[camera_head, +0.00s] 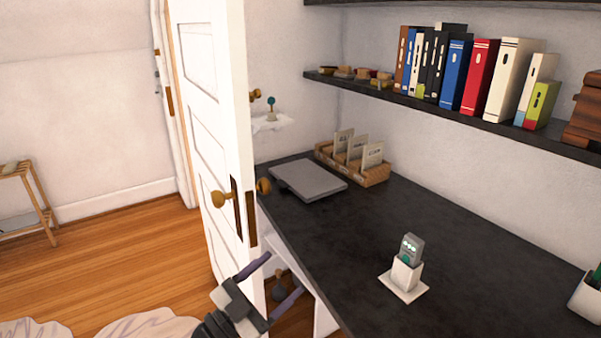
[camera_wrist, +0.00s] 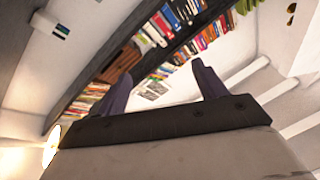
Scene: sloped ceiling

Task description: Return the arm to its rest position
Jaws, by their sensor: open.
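My gripper (camera_head: 272,276) is at the bottom middle of the head view, in front of the open white door's edge and left of the dark desk's front edge. Its two purple-grey fingers are spread apart with nothing between them. In the wrist view, the fingers (camera_wrist: 160,84) also stand wide apart and empty, and that view is tilted toward bookshelves and the ceiling. Most of my arm behind the gripper is out of the head view.
The white door (camera_head: 218,130) stands close beside my gripper. The dark desk (camera_head: 370,235) holds a grey closed laptop-like slab (camera_head: 307,180), a wooden card box (camera_head: 352,167) and a small device in a white holder (camera_head: 407,270). Wooden floor (camera_head: 120,240) is open at left.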

